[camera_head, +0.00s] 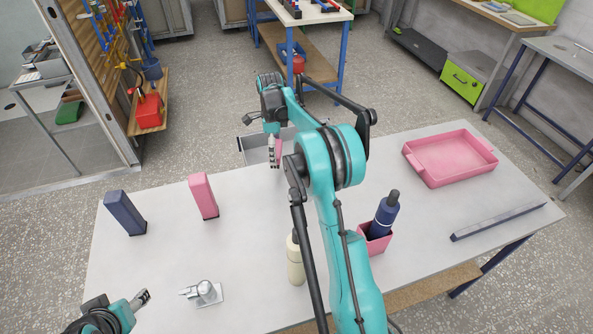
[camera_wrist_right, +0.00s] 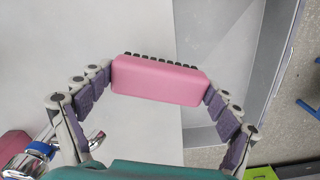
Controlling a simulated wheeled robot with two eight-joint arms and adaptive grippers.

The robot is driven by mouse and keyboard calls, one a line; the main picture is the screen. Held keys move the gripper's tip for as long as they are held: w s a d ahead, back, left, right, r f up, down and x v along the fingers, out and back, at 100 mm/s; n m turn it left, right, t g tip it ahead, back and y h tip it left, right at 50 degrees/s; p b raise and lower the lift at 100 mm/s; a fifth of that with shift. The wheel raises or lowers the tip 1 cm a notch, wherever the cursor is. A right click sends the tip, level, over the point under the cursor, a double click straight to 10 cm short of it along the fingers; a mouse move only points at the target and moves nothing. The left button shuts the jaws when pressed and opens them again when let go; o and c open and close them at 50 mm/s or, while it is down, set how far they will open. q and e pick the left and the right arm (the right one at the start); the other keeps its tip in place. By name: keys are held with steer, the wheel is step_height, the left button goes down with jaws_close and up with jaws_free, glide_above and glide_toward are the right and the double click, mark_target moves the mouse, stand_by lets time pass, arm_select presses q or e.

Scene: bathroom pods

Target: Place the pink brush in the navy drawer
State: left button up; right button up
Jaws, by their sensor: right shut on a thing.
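The pink brush (camera_wrist_right: 160,80) is clamped between the two fingers of my right gripper (camera_wrist_right: 160,92) in the right wrist view, with a row of dark bristles on its far side. In the head view a strip of the pink brush (camera_head: 278,148) shows beside my right gripper (camera_head: 274,153), at the far edge of the table. An open drawer (camera_head: 253,141) with a grey interior lies behind the gripper, partly hidden by my arm. Its grey inside also fills the right of the wrist view (camera_wrist_right: 218,45). My left gripper (camera_head: 141,299) is low at the left, away from these things.
A navy block (camera_head: 124,213) and a pink block (camera_head: 203,196) stand at the left. A chrome tap (camera_head: 206,292) is in front. A cream bottle (camera_head: 295,262), a navy bottle (camera_head: 385,214) in a pink cup (camera_head: 375,241), a pink tray (camera_head: 436,180) and a long bar (camera_head: 498,221) occupy the right.

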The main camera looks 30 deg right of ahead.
steer(key=w+d+f+m+b, duration=0.1)
steer(key=w+d+f+m, duration=0.1)
steer(key=d+m, duration=0.4)
steer(key=w+d+f+m+b, duration=0.1)
steer(key=w+d+f+m, duration=0.1)
steer(key=d+m, duration=0.4)
arm_select(q)
step_height(320, 180, down, 7)
steer(key=b, duration=0.4)
steer(key=shift+w+f+b, duration=0.1)
steer(key=shift+b, duration=0.3)
arm_select(e)
steer(key=f, duration=0.3)
steer(key=f+m, duration=0.1)
steer(key=f, duration=0.3)
steer(key=f+m, duration=0.1)
steer(key=f, duration=0.2)
steer(key=shift+w+a+f, duration=0.2)
steer(key=shift+a+f, duration=0.15)
steer(key=shift+a, duration=0.05)
steer(key=shift+r, duration=0.15)
steer(key=o, duration=0.9)
steer(key=shift+f, duration=0.2)
